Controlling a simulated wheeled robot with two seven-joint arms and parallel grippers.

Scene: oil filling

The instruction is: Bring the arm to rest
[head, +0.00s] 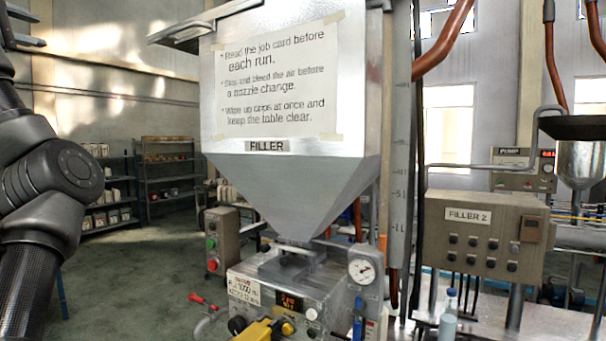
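My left arm (50,180) is bent upward along the left edge of the head view, and its upper part is cut off by the frame. At the top left corner, two dark finger-like parts of my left gripper (27,27) show with a gap between them and nothing in the gap. It is well to the left of the filler hopper (290,185) and touches nothing that I can see. My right arm and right gripper are not in the head view.
The filler's control box (290,290), with a gauge (363,271) and a yellow part (262,331), stands below the hopper. A Filler 2 panel (485,240) and a small bottle (448,322) are at right. Shelves (165,165) stand behind; the floor at left is open.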

